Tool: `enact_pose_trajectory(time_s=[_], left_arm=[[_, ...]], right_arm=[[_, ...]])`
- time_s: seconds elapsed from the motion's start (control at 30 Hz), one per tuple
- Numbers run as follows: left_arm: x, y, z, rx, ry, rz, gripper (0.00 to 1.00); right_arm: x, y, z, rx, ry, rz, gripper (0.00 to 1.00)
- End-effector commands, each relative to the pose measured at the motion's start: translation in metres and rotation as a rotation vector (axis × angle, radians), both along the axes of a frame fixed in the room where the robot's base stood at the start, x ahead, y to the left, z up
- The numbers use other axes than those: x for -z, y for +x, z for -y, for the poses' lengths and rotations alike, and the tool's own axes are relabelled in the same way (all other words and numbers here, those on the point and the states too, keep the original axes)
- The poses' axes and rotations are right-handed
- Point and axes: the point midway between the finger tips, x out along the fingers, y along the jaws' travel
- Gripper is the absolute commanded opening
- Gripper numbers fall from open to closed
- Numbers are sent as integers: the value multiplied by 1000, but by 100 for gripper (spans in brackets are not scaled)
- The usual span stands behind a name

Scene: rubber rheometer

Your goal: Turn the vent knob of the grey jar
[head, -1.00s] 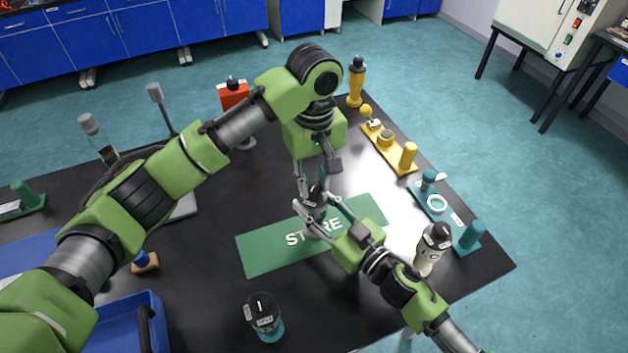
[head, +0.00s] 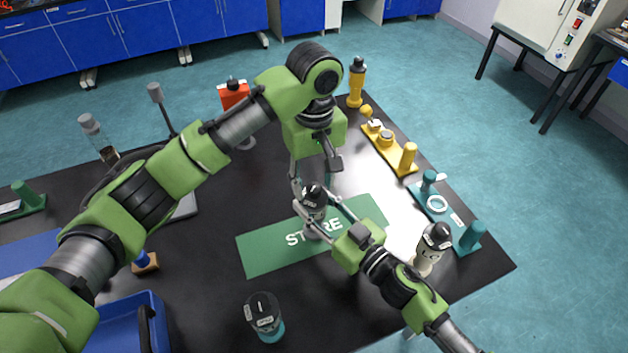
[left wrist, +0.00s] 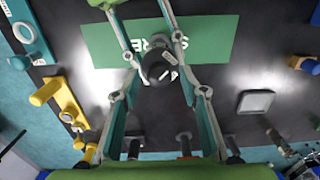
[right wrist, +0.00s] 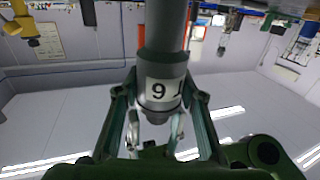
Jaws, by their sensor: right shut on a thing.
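The grey jar (head: 313,227) stands upright on the green mat marked STORE (head: 262,255). Its black top with a white mark (head: 314,196) faces up and also shows in the left wrist view (left wrist: 158,68). My right gripper (head: 316,214) is shut on the grey jar from the front right. In the right wrist view the jar's grey body with a "9" label (right wrist: 160,91) sits between the fingers. My left gripper (head: 310,184) points down over the jar's top, its fingers open and apart on either side of it.
A white bottle with a black cap (head: 430,252) stands right of my right gripper. A clear jar with teal contents (head: 267,325) stands at the front. Yellow (head: 398,160) and teal (head: 447,208) fixtures line the right edge. A blue tray (head: 125,320) lies front left.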

Motion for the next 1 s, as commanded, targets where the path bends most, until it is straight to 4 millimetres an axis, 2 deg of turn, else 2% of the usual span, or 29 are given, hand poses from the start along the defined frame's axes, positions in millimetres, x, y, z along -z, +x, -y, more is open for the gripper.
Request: enact_pose_trajectory(time_s=[0.17, 0.4, 0.6, 0.77, 1.0], left_arm=[[-27, 1, 1, 1, -3, 5, 40], [-78, 2, 0, 0, 1, 8, 40], [-106, 1, 0, -1, 1, 4, 40], [-116, 1, 0, -1, -1, 3, 40], [-117, 0, 0, -1, -1, 1, 40]], right_arm=[[1, 0, 0, 1, -1, -2, 12], [1, 0, 0, 1, -1, -2, 12], [1, 0, 0, 1, -1, -2, 12], [1, 0, 0, 1, -1, -2, 12], [1, 0, 0, 1, -1, -2, 12]])
